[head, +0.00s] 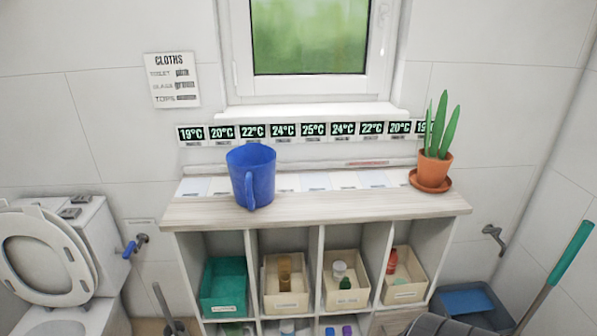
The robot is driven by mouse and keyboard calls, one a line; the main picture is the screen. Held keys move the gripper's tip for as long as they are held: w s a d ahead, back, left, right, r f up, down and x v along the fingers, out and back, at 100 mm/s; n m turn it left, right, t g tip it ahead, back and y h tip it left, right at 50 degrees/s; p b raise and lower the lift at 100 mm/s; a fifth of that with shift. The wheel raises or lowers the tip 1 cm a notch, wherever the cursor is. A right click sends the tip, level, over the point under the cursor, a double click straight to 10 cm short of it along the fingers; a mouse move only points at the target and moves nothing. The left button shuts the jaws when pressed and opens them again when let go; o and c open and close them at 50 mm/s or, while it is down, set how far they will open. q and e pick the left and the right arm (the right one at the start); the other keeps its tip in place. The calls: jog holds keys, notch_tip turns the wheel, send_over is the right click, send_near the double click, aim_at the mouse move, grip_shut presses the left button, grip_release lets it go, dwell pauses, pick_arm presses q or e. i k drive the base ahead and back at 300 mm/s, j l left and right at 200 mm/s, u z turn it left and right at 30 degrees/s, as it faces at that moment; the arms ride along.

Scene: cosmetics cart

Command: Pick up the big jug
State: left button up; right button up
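The big jug (262,170) is blue and stands upright on the wooden top of the shelf unit (330,208), left of the middle. Its open rim faces up and its handle points toward me, low at the front. Nothing touches or holds it. The inside of the jug is only partly seen. Neither of my grippers shows in the head view.
A potted plant (436,150) stands at the right end of the top. Temperature labels (284,130) line the wall behind. Below are a green bin (224,285) and beige bins with bottles. A toilet (45,255) stands left. The top between jug and plant is clear.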

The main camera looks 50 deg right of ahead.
aim_at(252, 166)
jog(key=z, duration=1.3)
